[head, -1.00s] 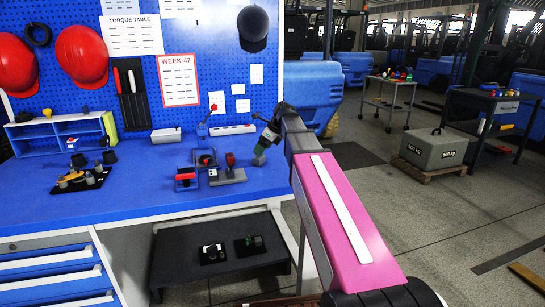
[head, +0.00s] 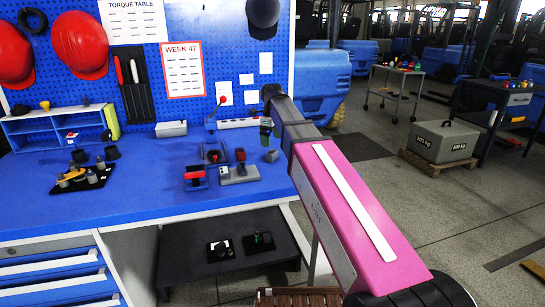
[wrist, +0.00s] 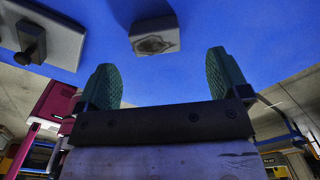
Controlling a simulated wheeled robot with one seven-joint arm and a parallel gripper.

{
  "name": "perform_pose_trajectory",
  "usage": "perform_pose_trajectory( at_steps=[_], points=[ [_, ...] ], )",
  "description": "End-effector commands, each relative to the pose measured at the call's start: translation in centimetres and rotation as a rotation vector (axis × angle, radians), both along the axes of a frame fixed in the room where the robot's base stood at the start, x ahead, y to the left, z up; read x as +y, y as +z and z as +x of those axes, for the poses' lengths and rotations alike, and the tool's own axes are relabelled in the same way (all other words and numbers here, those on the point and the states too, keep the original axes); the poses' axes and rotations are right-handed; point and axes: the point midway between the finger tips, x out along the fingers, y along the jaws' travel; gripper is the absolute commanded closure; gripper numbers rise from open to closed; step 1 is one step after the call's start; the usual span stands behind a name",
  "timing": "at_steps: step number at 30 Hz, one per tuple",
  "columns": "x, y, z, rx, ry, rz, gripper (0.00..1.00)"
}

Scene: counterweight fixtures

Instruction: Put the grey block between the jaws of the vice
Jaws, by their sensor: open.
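The grey block (head: 271,156) lies on the blue bench top near its right end. In the wrist view the block (wrist: 155,42) shows beyond and between my fingertips, apart from both. My gripper (head: 266,125) is above the block in the head view. Its green fingers (wrist: 166,82) are open, with nothing between them. A small red-topped fixture (head: 195,178), which looks like the vice, stands left of the block; its jaw gap is too small to make out. A grey-based fixture with a dark knob (head: 240,173) sits between them and shows in the wrist view (wrist: 45,35).
A dark plate fixture with a red part (head: 213,155) stands behind the red-topped one. A red-knobbed lever (head: 222,100) and a white strip are at the back. A black tray of weights (head: 82,178) lies far left. Bare blue bench top is in front.

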Motion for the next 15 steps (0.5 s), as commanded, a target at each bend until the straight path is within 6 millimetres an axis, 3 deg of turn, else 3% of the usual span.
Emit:
perform_pose_trajectory(
  at_steps=[10,15],
  points=[
    [0.0,-2.5,-0.3,0.0,0.001,0.001,0.06],
    [-0.1,-4.8,-0.9,0.001,0.001,0.0,0.06]
  ],
)
